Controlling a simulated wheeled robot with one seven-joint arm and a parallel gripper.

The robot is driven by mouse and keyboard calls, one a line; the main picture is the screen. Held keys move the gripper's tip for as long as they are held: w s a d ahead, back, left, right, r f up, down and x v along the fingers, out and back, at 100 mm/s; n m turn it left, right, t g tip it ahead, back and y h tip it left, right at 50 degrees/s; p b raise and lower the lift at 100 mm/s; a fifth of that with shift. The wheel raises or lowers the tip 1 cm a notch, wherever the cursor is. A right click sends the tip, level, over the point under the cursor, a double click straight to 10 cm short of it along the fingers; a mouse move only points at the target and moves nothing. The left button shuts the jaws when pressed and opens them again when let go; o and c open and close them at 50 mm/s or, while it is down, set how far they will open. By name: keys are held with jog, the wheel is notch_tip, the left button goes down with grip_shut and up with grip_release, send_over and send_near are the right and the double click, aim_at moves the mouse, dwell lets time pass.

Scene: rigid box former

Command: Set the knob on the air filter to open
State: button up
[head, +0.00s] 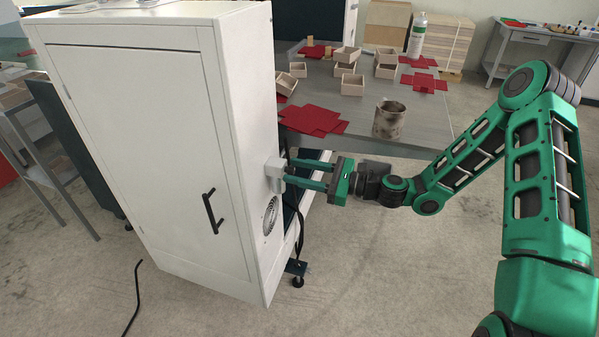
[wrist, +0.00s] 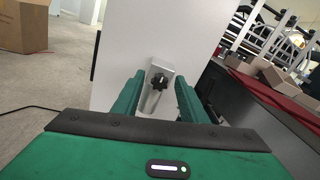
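The air filter unit is a small grey box (head: 275,172) on the right side of the tall white cabinet (head: 140,150). In the wrist view its black lobed knob (wrist: 160,81) sits on the grey box (wrist: 154,99). My gripper (head: 287,171) reaches to the box from the right in the head view. In the wrist view my gripper (wrist: 158,95) is open, with one green finger on each side of the knob and a gap to it on both sides. The fingertips look close to the box; I cannot tell whether they touch it.
A grey table (head: 350,105) behind the cabinet holds small boxes, red card sheets (head: 313,119), a metal can (head: 389,119) and a spray bottle (head: 417,35). A round vent (head: 270,215) is below the box.

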jog(key=shift+c, duration=0.3)
grip_shut()
